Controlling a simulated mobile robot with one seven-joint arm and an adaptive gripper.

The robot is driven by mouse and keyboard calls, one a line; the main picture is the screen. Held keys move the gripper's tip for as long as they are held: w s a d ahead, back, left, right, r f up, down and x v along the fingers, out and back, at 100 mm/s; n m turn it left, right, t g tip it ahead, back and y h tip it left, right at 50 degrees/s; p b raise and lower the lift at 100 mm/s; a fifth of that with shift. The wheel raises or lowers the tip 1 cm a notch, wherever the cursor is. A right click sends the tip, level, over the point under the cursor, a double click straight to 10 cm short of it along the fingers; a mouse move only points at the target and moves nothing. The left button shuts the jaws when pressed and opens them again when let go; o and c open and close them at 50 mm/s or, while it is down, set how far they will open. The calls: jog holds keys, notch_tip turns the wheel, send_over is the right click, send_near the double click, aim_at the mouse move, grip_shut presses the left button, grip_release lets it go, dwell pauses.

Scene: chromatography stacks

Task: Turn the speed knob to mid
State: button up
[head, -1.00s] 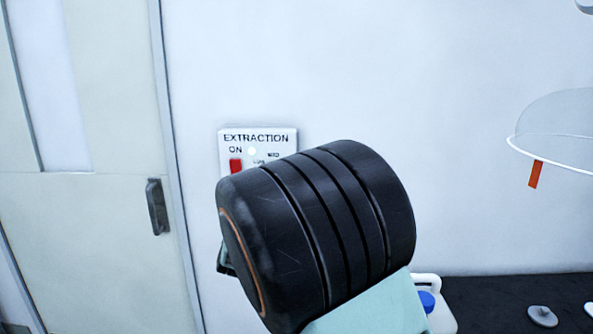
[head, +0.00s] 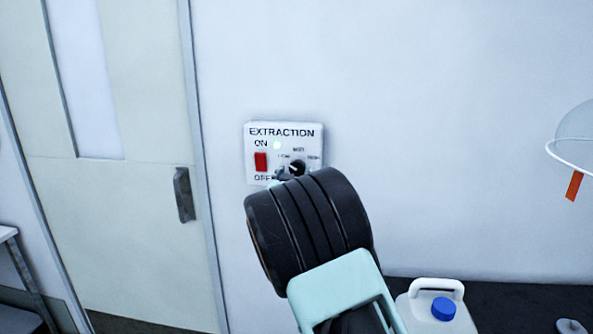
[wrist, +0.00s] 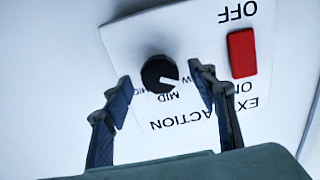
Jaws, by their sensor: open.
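The speed knob (head: 297,168) is a small round black dial on the white EXTRACTION panel (head: 310,133) on the wall. In the wrist view, where the panel is upside down, the knob (wrist: 157,70) has a white pointer toward the lower right, to the right of the MID label and toward a partly hidden label ending in W. My gripper (wrist: 161,76) is open, one finger on each side of the knob in this view. Gaps show between fingers and knob; I cannot tell the depth. In the head view my wrist hides the panel's lower right part.
A red switch (head: 261,161) sits left of the knob, and close to one finger in the wrist view (wrist: 242,53). A door with a dark handle (head: 184,194) is at left. A white jug (head: 412,310) with a blue cap stands on the dark bench at lower right.

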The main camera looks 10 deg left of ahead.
jog(key=shift+w, duration=0.8)
jog(key=c, duration=1.2)
jog(key=shift+o, duration=0.2)
